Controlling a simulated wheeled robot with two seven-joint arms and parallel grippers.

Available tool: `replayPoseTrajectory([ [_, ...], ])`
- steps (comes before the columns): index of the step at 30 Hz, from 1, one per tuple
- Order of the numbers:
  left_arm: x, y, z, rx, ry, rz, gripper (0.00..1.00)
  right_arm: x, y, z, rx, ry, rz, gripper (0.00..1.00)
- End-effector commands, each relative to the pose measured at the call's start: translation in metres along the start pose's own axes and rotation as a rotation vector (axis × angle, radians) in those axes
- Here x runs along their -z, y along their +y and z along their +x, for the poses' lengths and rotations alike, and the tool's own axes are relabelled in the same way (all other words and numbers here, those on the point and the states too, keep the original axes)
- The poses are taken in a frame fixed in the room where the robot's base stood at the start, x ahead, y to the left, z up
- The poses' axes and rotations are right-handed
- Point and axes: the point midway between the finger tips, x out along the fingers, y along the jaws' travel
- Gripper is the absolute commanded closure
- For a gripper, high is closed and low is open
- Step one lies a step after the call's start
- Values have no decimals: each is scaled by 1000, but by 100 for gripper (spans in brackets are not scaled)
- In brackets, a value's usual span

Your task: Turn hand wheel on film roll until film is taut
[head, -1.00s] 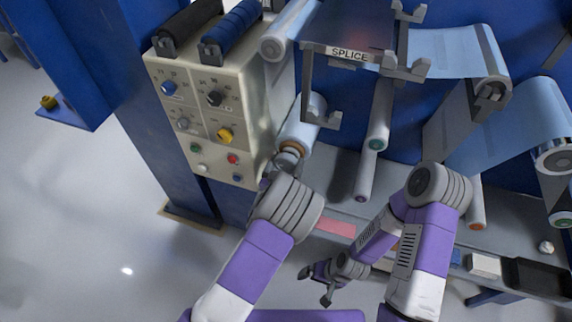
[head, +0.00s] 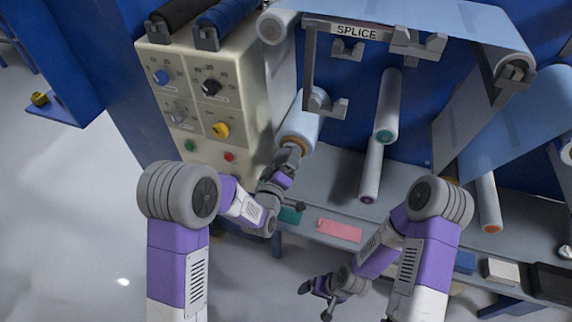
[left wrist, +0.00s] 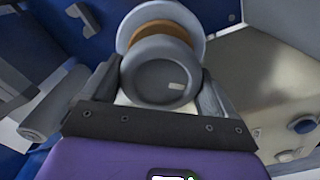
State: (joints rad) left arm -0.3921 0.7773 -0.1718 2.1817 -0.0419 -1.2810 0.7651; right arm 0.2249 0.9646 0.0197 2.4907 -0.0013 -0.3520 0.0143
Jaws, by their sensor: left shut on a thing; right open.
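The film roll (head: 301,122) is pale blue and sits beside the control box, with an orange-brown core ring at its near end. The grey hand wheel (left wrist: 160,78) is on that near end; in the left wrist view it lies between my left fingers, with a small pale mark on its face. My left gripper (head: 288,160) is shut on the hand wheel, which it partly hides in the head view. My right gripper (head: 317,297) is open and empty, low in front of the machine. Pale blue film (head: 450,22) runs across the top right; its tautness at the roll is unclear.
The beige control box (head: 200,100) with knobs and buttons is close left of the roll. The SPLICE bracket (head: 357,32) overhangs at the right. Pale rollers (head: 388,105) stand right of the roll. Pink (head: 340,230) and teal (head: 291,215) pieces lie on the front ledge.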

Motion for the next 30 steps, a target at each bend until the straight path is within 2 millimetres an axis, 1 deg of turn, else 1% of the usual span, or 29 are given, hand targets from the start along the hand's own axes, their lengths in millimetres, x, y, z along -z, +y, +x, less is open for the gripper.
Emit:
replayPoseTrajectory([
  [6,0,0,0,1,-1,-67,43,0,1,3,0,0,0,0],
  [21,0,0,0,3,-2,-85,43,0,1,4,0,0,0,0],
  [22,-1,0,0,3,-2,-84,11,0,1,4,0,0,0,0],
  [24,-1,0,0,2,-2,-84,0,0,1,4,0,0,0,0],
  [30,0,0,0,2,-2,-84,0,0,1,4,0,0,0,0],
])
